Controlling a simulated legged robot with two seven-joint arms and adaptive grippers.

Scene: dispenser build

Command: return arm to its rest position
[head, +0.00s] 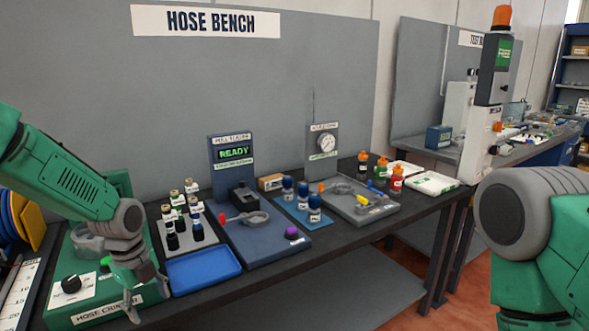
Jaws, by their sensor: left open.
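My left arm comes in from the left, and its left gripper (147,303) hangs pointing down at the front edge of the bench. The gripper is open with nothing between its fingers. It is in front of the green hose crimper (120,312) and left of the blue tray (203,271), and hides part of the crimper. Whether it touches the crimper cannot be told. My right arm shows at the right edge, with its gripper out of view.
The blue tray is empty. Behind it stand several fittings on a grey rack (207,243). A pull tester reading READY (232,152) and a gauge station (323,142) stand further right, with blue-capped bottles between. The bench (400,215) has some bare top at the right front.

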